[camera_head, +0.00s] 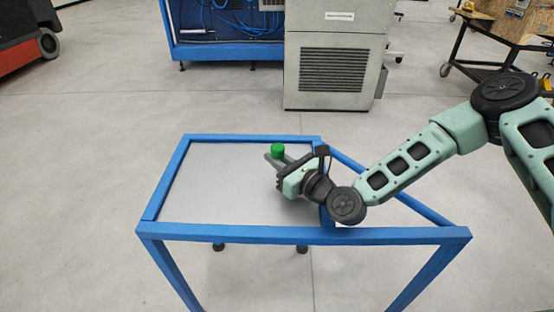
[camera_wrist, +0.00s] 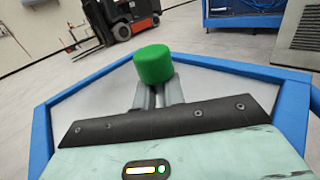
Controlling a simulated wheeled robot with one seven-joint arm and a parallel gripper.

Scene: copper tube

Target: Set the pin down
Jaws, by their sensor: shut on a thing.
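The pin is a short green cylinder (camera_head: 278,150) at the tip of my gripper (camera_head: 274,160) in the head view. In the wrist view the green pin (camera_wrist: 154,65) stands up between the two grey fingers of my gripper (camera_wrist: 158,92), which are shut on it. The fingers hide its lower part. The pin is over the grey top of the blue-framed table (camera_head: 200,190), toward its right side. I cannot tell whether its lower end touches the tabletop.
The left part of the tabletop is bare. The blue frame (camera_head: 290,235) borders it, with an open gap on the right. A grey cabinet (camera_head: 335,60) and a blue workbench (camera_head: 225,50) stand behind. A forklift (camera_wrist: 118,18) is far off.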

